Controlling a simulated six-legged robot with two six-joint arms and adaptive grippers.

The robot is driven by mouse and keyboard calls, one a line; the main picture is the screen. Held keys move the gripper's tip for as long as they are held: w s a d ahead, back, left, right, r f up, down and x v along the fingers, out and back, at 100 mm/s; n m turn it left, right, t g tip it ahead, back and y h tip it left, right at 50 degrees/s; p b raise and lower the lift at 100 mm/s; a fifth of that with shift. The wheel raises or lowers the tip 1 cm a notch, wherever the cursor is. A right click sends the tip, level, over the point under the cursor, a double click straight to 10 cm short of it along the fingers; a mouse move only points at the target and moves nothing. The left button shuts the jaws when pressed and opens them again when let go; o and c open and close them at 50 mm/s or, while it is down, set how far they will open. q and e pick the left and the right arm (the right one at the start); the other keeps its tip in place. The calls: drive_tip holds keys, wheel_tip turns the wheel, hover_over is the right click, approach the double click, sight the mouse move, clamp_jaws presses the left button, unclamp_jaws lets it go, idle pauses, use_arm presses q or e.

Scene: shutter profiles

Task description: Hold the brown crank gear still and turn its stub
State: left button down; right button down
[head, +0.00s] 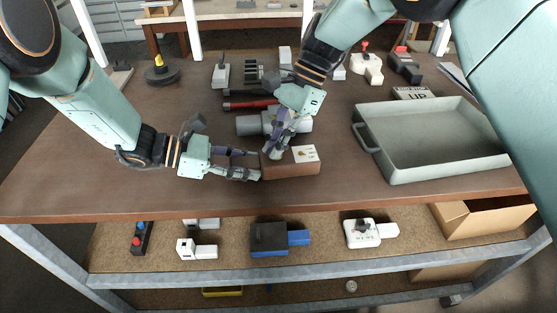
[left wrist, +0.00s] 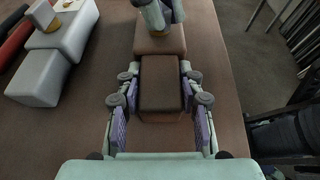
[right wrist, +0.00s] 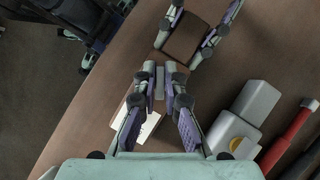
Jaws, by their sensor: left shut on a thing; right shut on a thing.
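The brown crank gear (head: 292,170) is a brown box near the table's front edge, with a white label on its top right. My left gripper (head: 257,166) is shut on its left end. In the left wrist view the fingers lie along both sides of the brown body (left wrist: 160,85). My right gripper (head: 277,152) points down at the top of the gear and is shut on its stub. In the right wrist view a narrow grey part, the stub (right wrist: 160,82), shows between the fingertips; much of it is hidden. The body (right wrist: 186,42) shows beyond, between my left fingers.
A grey gear unit (head: 248,125) lies just behind the brown one, with red and black tools (head: 245,104) behind it. A large grey tray (head: 430,140) stands at the right. A black and yellow round thing (head: 160,72) stands at the back left. The front left of the table is clear.

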drive_tip(key=n+g+h, duration=0.1)
drive_tip(key=n, duration=0.3)
drive_tip(key=shift+f, duration=0.1)
drive_tip(key=shift+n+g+h, duration=0.6)
drive_tip(key=shift+n, duration=0.4)
drive_tip(key=n+h, duration=0.1)
drive_tip(key=n, duration=0.2)
drive_tip(key=shift+g+h, duration=0.3)
drive_tip(key=c, duration=1.5)
unclamp_jaws()
